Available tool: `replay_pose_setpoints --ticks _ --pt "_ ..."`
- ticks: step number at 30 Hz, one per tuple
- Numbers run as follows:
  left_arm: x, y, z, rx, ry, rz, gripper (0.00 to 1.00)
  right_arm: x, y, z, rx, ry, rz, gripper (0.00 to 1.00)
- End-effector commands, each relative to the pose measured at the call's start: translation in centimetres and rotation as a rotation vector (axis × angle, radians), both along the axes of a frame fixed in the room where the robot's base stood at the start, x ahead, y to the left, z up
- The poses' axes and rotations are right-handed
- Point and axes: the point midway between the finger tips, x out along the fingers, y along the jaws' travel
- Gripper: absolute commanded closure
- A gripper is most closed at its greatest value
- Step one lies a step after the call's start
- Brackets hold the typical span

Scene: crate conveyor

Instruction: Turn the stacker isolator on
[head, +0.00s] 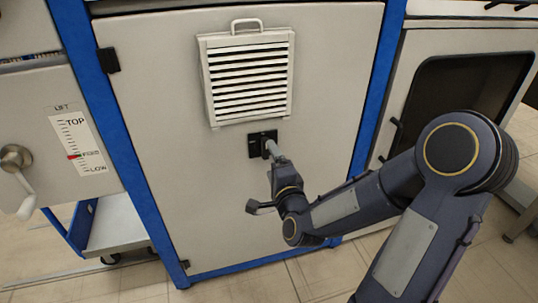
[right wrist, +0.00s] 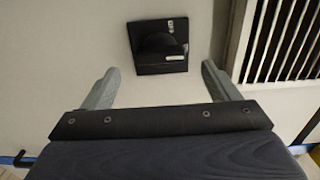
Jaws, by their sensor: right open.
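The isolator (head: 254,147) is a small black square plate on the pale cabinet panel, just below the louvred vent. In the right wrist view the isolator (right wrist: 147,65) shows as a dark plate with a dark raised part and small pale markings; I cannot read which position it is in. My right gripper (head: 271,149) is in front of it and partly covers its right side in the head view. In the right wrist view its fingers (right wrist: 160,68) are open, one to each side of the isolator and short of it, with nothing between them. My left gripper is out of view.
The louvred vent (head: 249,75) with a top handle projects above the isolator. Blue posts (head: 101,120) frame the pale panel (head: 170,190). A lift crank (head: 17,160) and scale (head: 78,143) are at left. A dark window (head: 455,90) is at right.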

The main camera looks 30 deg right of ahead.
Motion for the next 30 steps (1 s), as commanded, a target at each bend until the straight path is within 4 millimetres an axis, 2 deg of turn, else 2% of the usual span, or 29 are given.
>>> replay_pose_setpoints --ticks 3,9,30 --pt "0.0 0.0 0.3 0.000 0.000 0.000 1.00 -1.9 0.5 0.1 -0.001 0.001 0.000 0.18" --pt "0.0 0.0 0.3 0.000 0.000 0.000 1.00 -3.4 0.8 0.0 -0.001 0.000 0.000 0.18" --pt "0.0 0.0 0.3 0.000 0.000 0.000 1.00 -3.5 0.8 0.0 0.000 0.000 0.000 0.18"
